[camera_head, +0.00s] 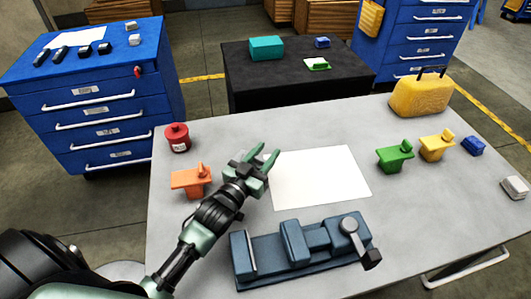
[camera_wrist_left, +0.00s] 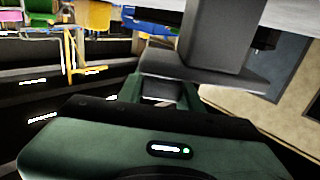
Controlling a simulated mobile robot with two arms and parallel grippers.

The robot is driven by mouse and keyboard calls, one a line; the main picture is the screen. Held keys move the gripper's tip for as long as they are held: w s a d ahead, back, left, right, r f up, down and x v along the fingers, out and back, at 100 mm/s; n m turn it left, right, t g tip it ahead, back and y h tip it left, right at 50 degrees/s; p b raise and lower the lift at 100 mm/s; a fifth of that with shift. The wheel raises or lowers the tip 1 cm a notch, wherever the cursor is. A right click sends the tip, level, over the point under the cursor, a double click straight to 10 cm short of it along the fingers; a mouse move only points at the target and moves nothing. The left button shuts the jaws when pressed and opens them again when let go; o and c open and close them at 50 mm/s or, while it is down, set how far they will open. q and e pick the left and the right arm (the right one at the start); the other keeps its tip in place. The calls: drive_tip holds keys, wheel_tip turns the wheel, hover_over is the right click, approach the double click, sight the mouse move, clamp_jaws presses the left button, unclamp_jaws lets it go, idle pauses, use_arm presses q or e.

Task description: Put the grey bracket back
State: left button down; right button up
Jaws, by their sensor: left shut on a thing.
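My left gripper (camera_head: 262,158) is over the table, by the upper left corner of the white sheet (camera_head: 320,177). It is shut on the grey bracket (camera_head: 234,158), which is mostly hidden behind the hand in the head view. In the left wrist view the bracket (camera_wrist_left: 215,40) shows as a grey block with a flat flange, close beyond the gripper's fingers (camera_wrist_left: 163,92). I cannot tell whether the bracket touches the table. My right gripper is not in view.
An orange bracket (camera_head: 190,181) and a red can (camera_head: 177,138) stand to the left. A blue vise (camera_head: 300,250) lies in front. Green (camera_head: 394,155) and yellow (camera_head: 436,146) brackets, a blue block (camera_head: 473,146) and a yellow case (camera_head: 420,97) are at right. The white sheet is bare.

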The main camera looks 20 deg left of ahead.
use_arm(q)
drive_tip(key=c, duration=0.9)
unclamp_jaws()
drive_tip(key=shift+f, duration=0.1)
drive_tip(key=shift+c, duration=0.2)
drive_tip(key=shift+r, duration=0.25)
drive_tip(key=s, duration=0.4)
drive_tip(key=s+b, duration=0.1)
drive_tip(key=s, duration=0.1)
drive_tip(key=shift+s+a+f, duration=0.2)
drive_tip(key=shift+a, duration=0.2)
drive_tip(key=shift+s+a, duration=0.1)
drive_tip(key=shift+s, duration=0.4)
drive_tip(key=shift+r, duration=0.1)
